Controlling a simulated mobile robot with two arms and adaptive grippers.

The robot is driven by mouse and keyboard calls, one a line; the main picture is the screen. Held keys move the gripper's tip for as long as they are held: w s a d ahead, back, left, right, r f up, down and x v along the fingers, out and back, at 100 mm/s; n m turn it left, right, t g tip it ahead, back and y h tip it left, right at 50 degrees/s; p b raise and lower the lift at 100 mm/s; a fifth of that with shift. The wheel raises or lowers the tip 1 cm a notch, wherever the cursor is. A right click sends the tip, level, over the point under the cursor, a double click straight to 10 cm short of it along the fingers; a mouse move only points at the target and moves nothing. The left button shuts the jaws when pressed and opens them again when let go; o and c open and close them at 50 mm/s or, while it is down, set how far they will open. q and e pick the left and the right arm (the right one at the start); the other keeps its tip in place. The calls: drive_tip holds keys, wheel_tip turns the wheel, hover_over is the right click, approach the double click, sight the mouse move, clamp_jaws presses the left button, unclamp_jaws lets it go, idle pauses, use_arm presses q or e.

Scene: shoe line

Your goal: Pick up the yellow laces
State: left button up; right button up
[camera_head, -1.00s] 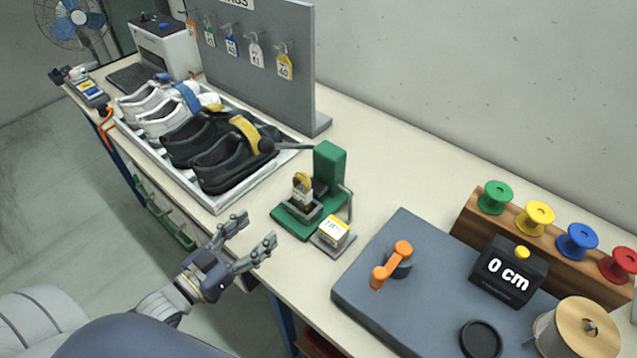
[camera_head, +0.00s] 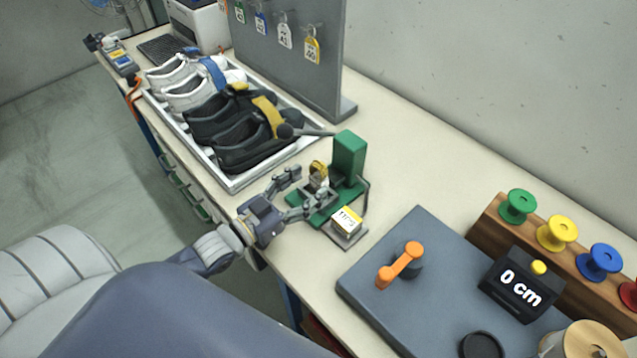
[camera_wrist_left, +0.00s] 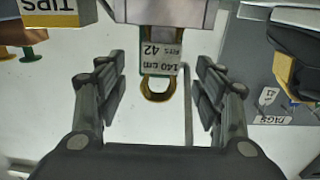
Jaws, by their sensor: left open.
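The yellow laces (camera_head: 318,172) are a small bundle at the green press (camera_head: 349,157) on the bench. In the left wrist view the bundle's yellow loop (camera_wrist_left: 158,97) hangs below a white label (camera_wrist_left: 161,52) reading "140 cm FITS 42". My left gripper (camera_head: 312,187) is open at the press. In the left wrist view its two fingers (camera_wrist_left: 160,75) stand on either side of the label and loop, with gaps on both sides. The upper part of the bundle is hidden by the press in that view. My right gripper is not in view.
A box marked TIPS (camera_head: 346,219) stands in front of the press. A tray (camera_head: 236,184) of black and white shoes lies left of it. A grey mat (camera_head: 432,262) with an orange crank (camera_head: 400,264) and a 0 cm counter (camera_head: 521,285) lies right. Coloured spools (camera_head: 557,232) stand behind.

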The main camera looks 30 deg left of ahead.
sight(315, 180)
use_arm(q)
drive_tip(key=p+x, duration=0.1)
drive_tip(key=x, duration=0.3)
drive_tip(key=shift+w+d, duration=0.1)
drive_tip(key=shift+w, duration=0.05)
drive_tip(key=c, duration=1)
